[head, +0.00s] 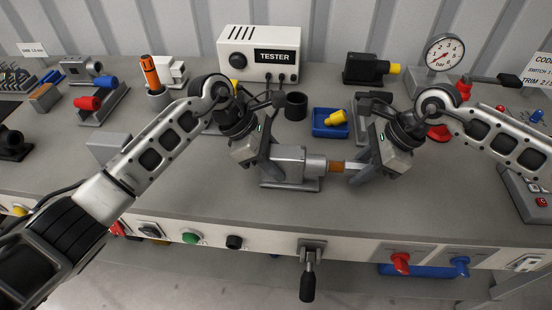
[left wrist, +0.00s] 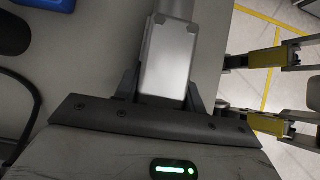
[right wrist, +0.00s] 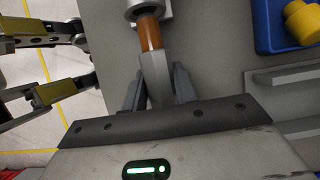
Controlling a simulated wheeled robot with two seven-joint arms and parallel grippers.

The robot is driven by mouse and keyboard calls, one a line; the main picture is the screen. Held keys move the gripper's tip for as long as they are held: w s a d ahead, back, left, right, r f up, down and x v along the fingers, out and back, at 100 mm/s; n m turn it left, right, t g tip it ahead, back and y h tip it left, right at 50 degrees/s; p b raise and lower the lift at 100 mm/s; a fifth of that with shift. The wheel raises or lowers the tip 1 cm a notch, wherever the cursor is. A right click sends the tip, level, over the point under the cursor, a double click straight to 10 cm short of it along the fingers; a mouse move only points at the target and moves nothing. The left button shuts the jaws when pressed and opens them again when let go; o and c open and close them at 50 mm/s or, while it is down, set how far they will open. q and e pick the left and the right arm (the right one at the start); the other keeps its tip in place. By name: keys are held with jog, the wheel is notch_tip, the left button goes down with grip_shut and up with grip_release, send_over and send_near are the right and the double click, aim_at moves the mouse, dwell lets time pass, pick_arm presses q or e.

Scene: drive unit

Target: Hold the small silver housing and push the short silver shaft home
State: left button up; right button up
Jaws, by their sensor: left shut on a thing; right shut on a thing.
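The small silver housing (head: 290,160) sits on a low base on the bench, its round collar facing right. My left gripper (head: 268,160) is shut on the housing's left end; the left wrist view shows the housing (left wrist: 168,60) between both fingers. My right gripper (head: 366,167) is shut on the silver end of the short shaft (right wrist: 155,68), held level. The shaft's orange-brown section (head: 337,166) is in line with the collar and meets its mouth. The right wrist view shows this section at the collar (right wrist: 143,10); how deep it sits inside is hidden.
A blue tray (head: 318,130) with a yellow part, a dark cup (head: 296,106) and the tester box (head: 262,50) stand behind the grippers. A pressure gauge (head: 443,53) stands at the back right. The bench front left of the housing is clear.

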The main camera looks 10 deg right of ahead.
aim_at(349, 163)
pick_arm(q)
jog(key=shift+f, duration=0.15)
pick_arm(e)
jog(key=shift+w+a, duration=0.2)
jog(key=shift+a, duration=0.6)
jog(key=shift+w+a, duration=0.2)
jog(key=shift+a, duration=0.6)
dwell(0.3)
jog(key=shift+a, duration=0.15)
jog(key=o, duration=1.1)
jog(key=shift+o, duration=0.3)
jog(key=v, duration=1.2)
jog(key=shift+w, duration=0.1)
pick_arm(q)
jog(key=o, duration=1.1)
jog(key=shift+o, duration=0.2)
